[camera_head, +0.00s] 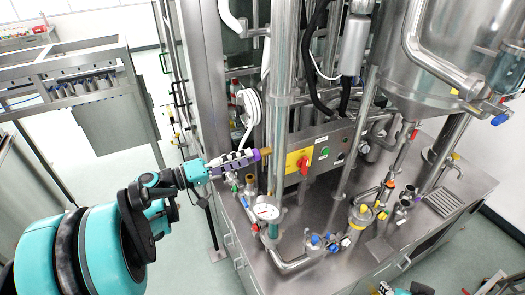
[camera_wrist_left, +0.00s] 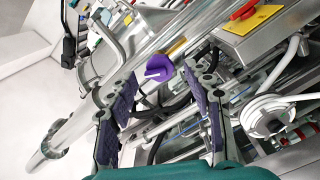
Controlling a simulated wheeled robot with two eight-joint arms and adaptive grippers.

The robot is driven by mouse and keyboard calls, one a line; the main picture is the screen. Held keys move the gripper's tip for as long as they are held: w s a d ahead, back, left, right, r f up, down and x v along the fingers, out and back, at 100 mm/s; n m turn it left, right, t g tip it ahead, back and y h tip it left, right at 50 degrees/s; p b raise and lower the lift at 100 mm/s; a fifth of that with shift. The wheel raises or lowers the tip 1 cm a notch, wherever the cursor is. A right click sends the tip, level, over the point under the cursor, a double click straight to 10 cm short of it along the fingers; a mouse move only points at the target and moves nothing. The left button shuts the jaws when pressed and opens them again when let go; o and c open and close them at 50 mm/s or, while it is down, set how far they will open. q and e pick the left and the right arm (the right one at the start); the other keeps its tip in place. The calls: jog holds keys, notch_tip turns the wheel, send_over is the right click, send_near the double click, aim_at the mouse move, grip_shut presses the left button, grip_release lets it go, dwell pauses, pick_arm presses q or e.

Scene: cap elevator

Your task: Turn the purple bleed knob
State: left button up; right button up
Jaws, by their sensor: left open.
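The purple bleed knob (camera_wrist_left: 159,68) shows in the left wrist view, ahead of the fingers and between them in the picture, on a brass-coloured stem. In the head view the knob (camera_head: 256,155) shows just beyond the tip of my left gripper (camera_head: 238,160), beside the tall steel pipe. My left gripper (camera_wrist_left: 168,85) is open, with its two dark purple pads apart and nothing held between them. I cannot tell whether a fingertip touches the knob.
A yellow switch plate with a red handle (camera_head: 303,167) sits on a grey box right of the knob. A pressure gauge (camera_head: 266,212) and valves stand below on the steel bench. A white coiled hose (camera_head: 249,107) hangs just above. Open floor lies at left.

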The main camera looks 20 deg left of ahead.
aim_at(256, 153)
pick_arm(q)
jog(key=x, duration=0.5)
jog(key=shift+p, duration=0.3)
jog(key=c, duration=1.1)
jog(key=shift+f+n+b, duration=0.1)
jog(key=shift+n+b, duration=0.2)
jog(key=shift+b, duration=0.1)
jog(key=shift+c, duration=0.3)
jog(key=o, duration=1.2)
jog(key=shift+c, duration=0.2)
jog(key=shift+a, duration=0.1)
jog(key=v, duration=1.2)
